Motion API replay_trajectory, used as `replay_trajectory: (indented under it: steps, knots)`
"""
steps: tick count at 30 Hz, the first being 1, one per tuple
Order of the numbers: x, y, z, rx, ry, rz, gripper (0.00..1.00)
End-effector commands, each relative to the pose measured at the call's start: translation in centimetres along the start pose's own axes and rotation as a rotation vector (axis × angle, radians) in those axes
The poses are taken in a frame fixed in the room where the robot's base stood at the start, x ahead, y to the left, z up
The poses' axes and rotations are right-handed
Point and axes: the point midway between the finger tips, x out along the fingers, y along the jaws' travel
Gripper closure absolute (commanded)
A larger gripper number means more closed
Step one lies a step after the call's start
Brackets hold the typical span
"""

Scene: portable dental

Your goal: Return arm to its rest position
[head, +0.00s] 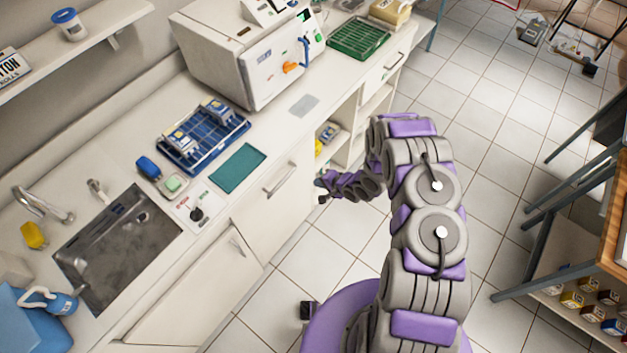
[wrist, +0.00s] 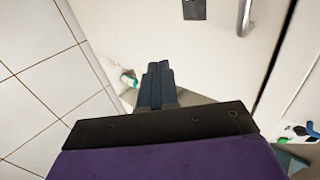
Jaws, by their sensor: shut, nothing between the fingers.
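My arm is grey and purple and is bent over the floor in front of the counter in the head view. My gripper (head: 321,190) is at its far end, held beside the white cabinet fronts and below the counter top. In the wrist view my gripper (wrist: 157,75) shows its dark fingers pressed together, with nothing between them. A pale cabinet door with a metal handle (wrist: 244,18) is in front of the fingers. In the head view the gripper is small, and its fingertips are hard to make out.
The counter holds a blue rack (head: 203,139), a teal mat (head: 238,167), a white machine (head: 245,55), a green tray (head: 359,38) and a sink (head: 118,248). Open shelves (head: 347,130) are under the counter. A table (head: 612,235) stands at the right.

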Motion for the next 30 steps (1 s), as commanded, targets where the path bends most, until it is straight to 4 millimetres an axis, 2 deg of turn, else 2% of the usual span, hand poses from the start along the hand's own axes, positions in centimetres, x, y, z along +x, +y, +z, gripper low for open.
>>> replay_trajectory:
  steps: [3,7,17,20,23,26,30]
  knots:
    - [-1.5,0.0,0.0,0.000,0.001,0.002,1.00]
    - [-2.6,0.2,-0.1,0.002,-0.002,-0.001,1.00]
    - [-3.2,0.2,-0.6,-0.006,0.005,0.004,1.00]
    - [-3.9,-0.3,-1.9,-0.045,0.036,0.039,1.00]
    - [-5.7,-0.9,-4.2,-0.112,0.089,0.111,1.00]
    - [-8.2,-1.7,-6.7,-0.187,0.149,0.201,1.00]
    - [-12.6,-2.6,-9.6,-0.268,0.216,0.332,1.00]
